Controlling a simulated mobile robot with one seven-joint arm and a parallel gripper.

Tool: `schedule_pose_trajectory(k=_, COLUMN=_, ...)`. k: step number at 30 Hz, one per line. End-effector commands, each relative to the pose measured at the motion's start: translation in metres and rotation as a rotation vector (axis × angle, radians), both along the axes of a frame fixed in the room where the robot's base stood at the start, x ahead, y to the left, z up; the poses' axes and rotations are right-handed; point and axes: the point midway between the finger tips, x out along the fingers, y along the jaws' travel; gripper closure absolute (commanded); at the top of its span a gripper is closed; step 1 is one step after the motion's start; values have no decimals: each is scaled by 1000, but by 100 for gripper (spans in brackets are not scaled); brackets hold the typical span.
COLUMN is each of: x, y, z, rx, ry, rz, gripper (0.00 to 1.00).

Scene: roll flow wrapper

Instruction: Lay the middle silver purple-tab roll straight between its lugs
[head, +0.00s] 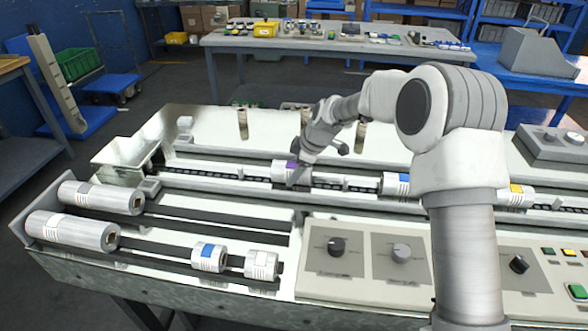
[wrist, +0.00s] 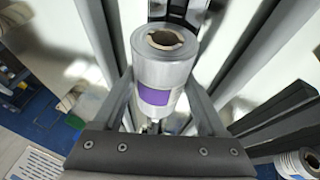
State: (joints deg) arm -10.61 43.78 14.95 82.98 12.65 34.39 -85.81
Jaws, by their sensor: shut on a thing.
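The silver roll with a purple tab (head: 281,170) lies on the chain track in the middle of the machine. In the wrist view the same purple-tab roll (wrist: 165,72) sits between the two fingers, its open core end facing the camera. My gripper (head: 292,176) is at this roll and shut on it. The gripper also shows in the wrist view (wrist: 160,98), with a finger on each side of the roll. The lugs beside the roll are too small to tell apart, and my fingers hide part of it. I cannot tell whether the roll is fully straight.
On the same track to the right are a blue-tab roll (head: 396,184) and a yellow-tab roll (head: 516,194). Two long silver rolls (head: 75,231) and short rolls (head: 208,256) lie on the front left lanes. A knob panel (head: 370,255) stands at the front. The back deck holds upright cores (head: 242,124).

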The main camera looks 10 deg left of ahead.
Motion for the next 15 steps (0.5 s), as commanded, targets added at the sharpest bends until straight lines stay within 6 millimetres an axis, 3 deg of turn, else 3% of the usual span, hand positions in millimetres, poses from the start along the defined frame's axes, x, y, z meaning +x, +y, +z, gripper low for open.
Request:
schedule_pose_trajectory(k=2, x=0, y=0, z=-2, rx=1, ry=-2, rz=0, gripper=100)
schedule_pose_trajectory(k=3, x=0, y=0, z=-2, rx=1, ry=-2, rz=0, gripper=24)
schedule_pose_trajectory(k=7, x=0, y=0, z=-1, rx=1, ry=-1, rz=0, gripper=0)
schedule_pose_trajectory(k=15, x=-2, y=0, z=-3, rx=-2, ry=5, rz=1, gripper=0)
